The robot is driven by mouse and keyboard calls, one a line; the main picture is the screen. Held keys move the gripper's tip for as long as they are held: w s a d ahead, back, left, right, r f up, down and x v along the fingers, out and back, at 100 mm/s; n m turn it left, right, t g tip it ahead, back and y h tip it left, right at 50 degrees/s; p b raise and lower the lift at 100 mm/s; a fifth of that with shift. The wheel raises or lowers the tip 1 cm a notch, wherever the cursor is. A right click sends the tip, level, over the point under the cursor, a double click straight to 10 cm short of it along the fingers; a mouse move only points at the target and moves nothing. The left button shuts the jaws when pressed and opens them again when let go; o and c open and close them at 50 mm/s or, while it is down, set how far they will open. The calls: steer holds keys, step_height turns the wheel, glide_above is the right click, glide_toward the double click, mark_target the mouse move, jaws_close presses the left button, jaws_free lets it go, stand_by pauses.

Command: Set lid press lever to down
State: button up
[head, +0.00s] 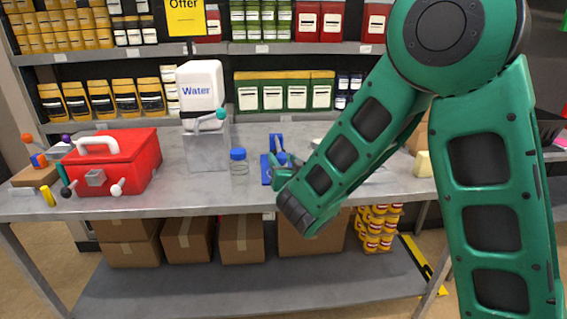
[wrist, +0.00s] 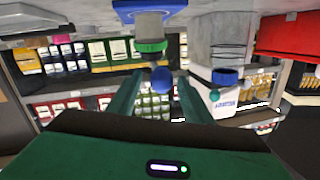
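A blue-based device (head: 266,170) stands on the grey table, partly hidden by my arm. A blue ball knob (head: 281,158) shows on it. The wrist view is upside down. It shows the blue base (wrist: 140,10), a grey cylinder (wrist: 149,27), a green ring (wrist: 150,47) and the blue ball knob (wrist: 162,81). My gripper (wrist: 160,84) is open, with green fingers apart on either side of the knob in that view. Contact with the knob cannot be told. In the head view the fingers are mostly hidden by my arm. The lever's own position is not clear.
A clear jar with a blue lid (head: 239,162) stands left of the device. Behind it is a Water dispenser (head: 201,95) with a teal ball lever (head: 221,114). A red box (head: 118,160) stands further left. Stocked shelves line the back. The front table edge is clear.

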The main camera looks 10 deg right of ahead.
steer(key=v, duration=0.7)
steer(key=shift+s, duration=0.15)
steer(key=shift+d, duration=0.1)
